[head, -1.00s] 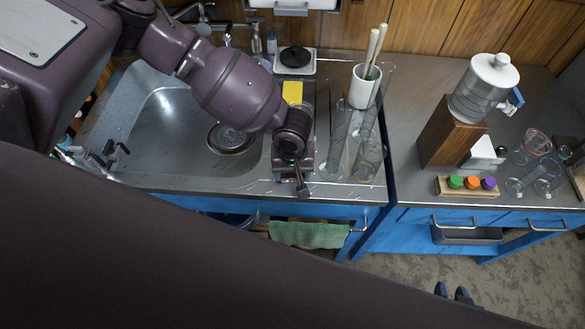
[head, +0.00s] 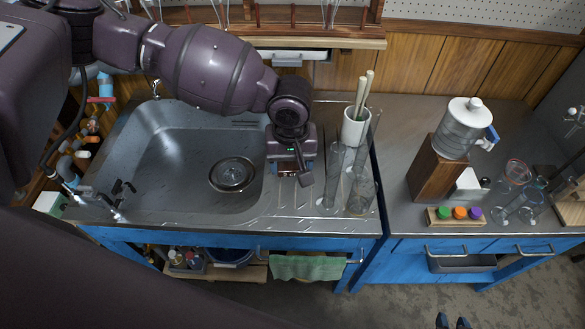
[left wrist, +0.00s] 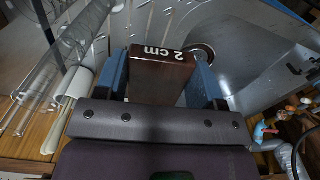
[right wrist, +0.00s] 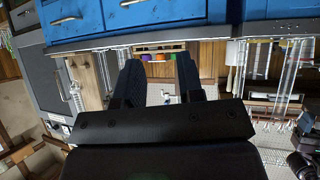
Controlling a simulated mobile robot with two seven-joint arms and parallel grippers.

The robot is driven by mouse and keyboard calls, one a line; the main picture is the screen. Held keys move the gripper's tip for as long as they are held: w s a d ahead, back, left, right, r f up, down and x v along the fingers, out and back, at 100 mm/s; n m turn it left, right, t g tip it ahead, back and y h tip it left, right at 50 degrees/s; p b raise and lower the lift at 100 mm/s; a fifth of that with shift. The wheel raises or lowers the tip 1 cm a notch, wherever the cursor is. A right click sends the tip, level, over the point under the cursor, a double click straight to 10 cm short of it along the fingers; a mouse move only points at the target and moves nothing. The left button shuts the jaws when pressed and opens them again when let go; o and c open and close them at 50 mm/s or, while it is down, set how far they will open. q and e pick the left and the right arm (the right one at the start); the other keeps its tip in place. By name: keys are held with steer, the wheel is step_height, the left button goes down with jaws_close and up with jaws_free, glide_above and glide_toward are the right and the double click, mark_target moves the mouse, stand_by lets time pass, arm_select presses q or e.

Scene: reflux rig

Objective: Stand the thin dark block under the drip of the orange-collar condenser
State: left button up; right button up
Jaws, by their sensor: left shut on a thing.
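My left gripper (head: 291,170) is over the drainboard at the right edge of the sink basin. In the left wrist view its blue fingers (left wrist: 160,82) are shut on the thin dark block (left wrist: 160,72), a dark brown piece marked "2 cm". The block is mostly hidden by the gripper in the head view. My right gripper (right wrist: 155,80) is open, with nothing between its fingers. Its two dark fingertips (head: 453,321) show at the bottom edge of the head view. I cannot make out an orange-collar condenser in these views.
Glass cylinders (head: 333,175) and a white pot of sticks (head: 355,128) stand right of the left gripper. On the right counter are a wooden block (head: 435,172) under a jar (head: 458,133), a capped rack (head: 440,220) and glassware (head: 515,172). The sink basin (head: 180,170) is open.

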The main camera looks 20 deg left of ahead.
arm_select(q)
steer(key=shift+r, duration=0.4)
steer(key=shift+s+m, duration=0.1)
steer(key=shift+m, duration=0.6)
steer(key=shift+s+r+m, duration=0.1)
steer(key=shift+r+m, duration=0.15)
steer(key=shift+m, duration=0.25)
steer(key=a+r+m, duration=0.2)
steer(key=a+r, duration=0.2)
steer(key=a, duration=0.2)
steer(key=s+d+f+m, duration=0.1)
steer(key=s+d+f, duration=0.55)
steer(key=f, duration=0.35)
steer(key=s+d+f, duration=0.6)
steer(key=s+f, duration=0.2)
steer(key=f, duration=0.2)
steer(key=b, duration=0.2)
glide_above(300, 197)
steer(key=shift+s+f, duration=0.1)
steer(key=shift+f, duration=0.3)
step_height(300, 197, down, 3)
steer(key=shift+r+b, duration=0.1)
steer(key=shift+b, duration=0.5)
steer(key=shift+f, duration=0.35)
arm_select(e)
steer(key=shift+w+a+f, duration=0.15)
steer(key=shift+w+f, duration=0.4)
steer(key=shift+f, duration=0.25)
